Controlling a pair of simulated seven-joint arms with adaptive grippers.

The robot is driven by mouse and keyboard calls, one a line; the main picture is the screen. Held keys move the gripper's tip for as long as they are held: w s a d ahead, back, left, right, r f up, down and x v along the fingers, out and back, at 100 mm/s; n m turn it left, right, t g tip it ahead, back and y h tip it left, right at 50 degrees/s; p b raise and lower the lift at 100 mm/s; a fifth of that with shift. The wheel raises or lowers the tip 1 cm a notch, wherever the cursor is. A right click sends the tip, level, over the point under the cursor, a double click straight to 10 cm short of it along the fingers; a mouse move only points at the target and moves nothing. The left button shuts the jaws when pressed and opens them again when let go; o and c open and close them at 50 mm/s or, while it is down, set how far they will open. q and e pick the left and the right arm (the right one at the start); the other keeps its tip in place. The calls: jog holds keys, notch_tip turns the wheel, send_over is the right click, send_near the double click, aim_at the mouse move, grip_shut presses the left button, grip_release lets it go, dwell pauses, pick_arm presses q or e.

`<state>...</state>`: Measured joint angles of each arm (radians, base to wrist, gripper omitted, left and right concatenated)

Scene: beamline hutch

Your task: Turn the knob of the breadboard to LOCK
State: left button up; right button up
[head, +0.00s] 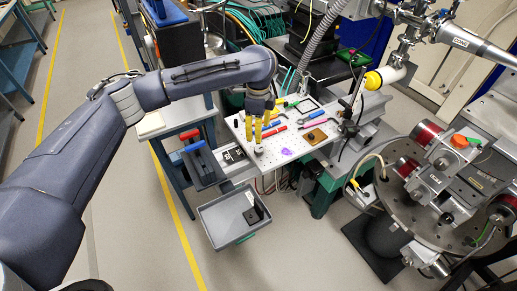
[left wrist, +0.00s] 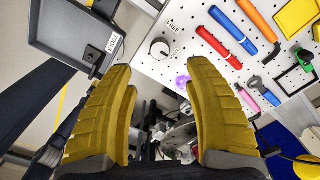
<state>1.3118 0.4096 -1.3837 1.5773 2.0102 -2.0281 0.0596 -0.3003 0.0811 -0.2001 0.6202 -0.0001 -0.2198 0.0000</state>
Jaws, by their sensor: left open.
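The breadboard (head: 292,150) is a white perforated board on a stand in the middle of the head view. Its knob (left wrist: 160,48) is a small round grey-white dial with a dark rim near the board's edge in the left wrist view. The word FREE stands beside it; I cannot read LOCK or tell the pointer's direction. In the head view the knob (head: 259,150) shows just below my left fingertips. My left gripper (head: 254,141) has yellow fingers, open and pointing down. In the left wrist view the fingers (left wrist: 160,77) are apart with nothing between them. My right gripper is not visible.
A red tool (left wrist: 232,40), a blue tool and other tools lie on the board, with a purple patch (head: 286,151) near the knob. A grey bin (head: 215,215) sits below the board's left side. Round metal equipment (head: 430,215) stands at right.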

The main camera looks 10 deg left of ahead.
aim_at(258, 149)
pick_arm(q)
notch_tip(258, 149, down, 10)
jog(key=shift+r, duration=0.1)
dwell(0.4)
grip_shut()
dwell(0.4)
